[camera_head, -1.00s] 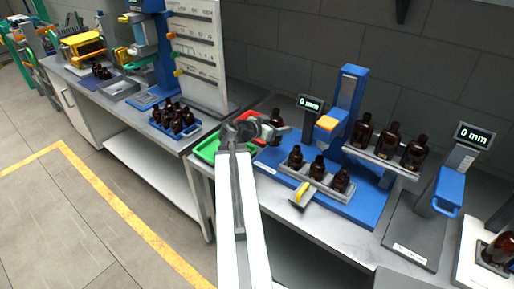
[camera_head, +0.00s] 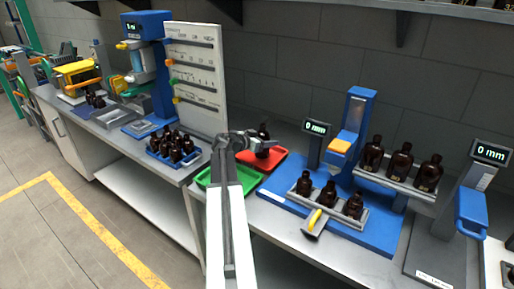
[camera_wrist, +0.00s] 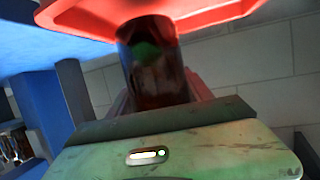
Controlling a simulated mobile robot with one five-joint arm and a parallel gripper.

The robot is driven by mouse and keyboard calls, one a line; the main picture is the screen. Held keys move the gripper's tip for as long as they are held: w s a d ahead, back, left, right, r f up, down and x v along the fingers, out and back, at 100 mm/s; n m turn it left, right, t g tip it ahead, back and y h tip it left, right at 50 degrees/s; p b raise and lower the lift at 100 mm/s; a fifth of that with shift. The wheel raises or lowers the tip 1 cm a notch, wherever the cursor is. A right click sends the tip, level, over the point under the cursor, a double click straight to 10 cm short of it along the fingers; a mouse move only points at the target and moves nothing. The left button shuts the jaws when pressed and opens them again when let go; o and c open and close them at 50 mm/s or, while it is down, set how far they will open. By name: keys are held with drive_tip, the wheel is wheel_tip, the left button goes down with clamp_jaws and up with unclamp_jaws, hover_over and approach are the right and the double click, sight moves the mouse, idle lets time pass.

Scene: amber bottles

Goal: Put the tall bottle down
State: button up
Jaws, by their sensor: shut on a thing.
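My gripper (camera_head: 262,143) is shut on a dark amber bottle (camera_head: 263,134), which stands up between the jaws. In the head view the bottle is over or at the red tray (camera_head: 272,163); I cannot tell whether its base touches the tray. The wrist view shows the brown glass of the bottle (camera_wrist: 158,70) close beyond my gripper, with the red tray (camera_wrist: 215,17) at its end. The jaws hide part of the bottle. The green tray (camera_head: 204,179) lies just left of the red tray and is empty where it shows.
A blue rack of several amber bottles (camera_head: 173,147) stands to the left. A blue gauge station (camera_head: 378,232) with a row of three bottles (camera_head: 330,193) is on the right. Three more bottles (camera_head: 401,166) stand on a raised shelf. A white board (camera_head: 197,75) rises behind.

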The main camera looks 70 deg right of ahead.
drive_tip(key=shift+w, duration=0.15)
drive_tip(key=shift+f, duration=0.15)
wheel_tip(320, 180, down, 4)
drive_tip(key=b, duration=0.4)
drive_tip(key=shift+w+a+r, duration=0.1)
drive_tip(key=shift+w+r, duration=0.1)
drive_tip(key=shift+r, duration=0.2)
drive_tip(key=shift+f, duration=0.2)
drive_tip(key=o, duration=1.7)
drive_tip(key=shift+s, duration=0.1)
drive_tip(key=shift+r, duration=0.1)
